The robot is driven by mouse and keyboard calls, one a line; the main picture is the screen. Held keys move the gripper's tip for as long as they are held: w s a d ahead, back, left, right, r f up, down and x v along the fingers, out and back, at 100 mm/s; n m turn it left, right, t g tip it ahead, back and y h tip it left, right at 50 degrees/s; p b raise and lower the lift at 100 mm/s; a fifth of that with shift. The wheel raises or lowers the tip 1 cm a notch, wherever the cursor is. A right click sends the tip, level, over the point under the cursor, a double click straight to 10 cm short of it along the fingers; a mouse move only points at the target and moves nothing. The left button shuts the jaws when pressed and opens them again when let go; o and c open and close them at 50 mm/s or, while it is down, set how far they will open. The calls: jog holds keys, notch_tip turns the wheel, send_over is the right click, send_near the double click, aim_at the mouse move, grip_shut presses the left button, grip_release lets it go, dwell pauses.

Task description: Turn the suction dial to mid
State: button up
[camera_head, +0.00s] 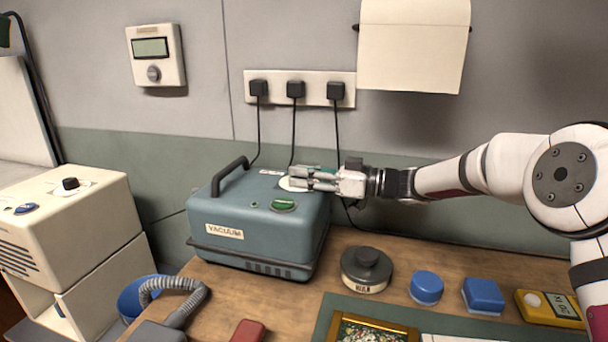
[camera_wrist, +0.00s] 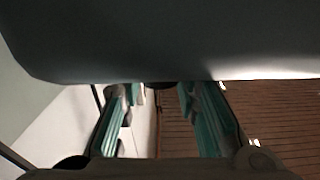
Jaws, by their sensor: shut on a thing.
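The blue-grey vacuum unit (camera_head: 255,222) stands on the wooden bench, labelled VACUUM, with a black handle and a green oval button (camera_head: 284,205) on top. A pale round dial plate (camera_head: 287,187) shows on its top at the right. My gripper (camera_head: 300,180) comes in from the right and is shut on the suction dial over this plate. The fingers hide the knob, so its pointer and setting cannot be read. In the wrist view, the two teal-padded fingers (camera_wrist: 162,100) reach toward a dark surface across the top; the dial is not clear there.
A power strip (camera_head: 300,88) with three plugs is on the wall behind; their cords hang near the vacuum. A dark round tin (camera_head: 366,270), a blue round lid (camera_head: 426,287), a blue block (camera_head: 483,296) and a yellow meter (camera_head: 550,308) stand in front. A grey hose (camera_head: 180,295) lies left.

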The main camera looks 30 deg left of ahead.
jog(key=shift+w+n+g+h+b, duration=0.2)
jog(key=shift+n+g+h+b, duration=0.4)
jog(key=shift+n+g, duration=0.65)
jog(key=shift+g, duration=0.55)
jog(key=o, duration=1.2)
jog(key=v, duration=1.2)
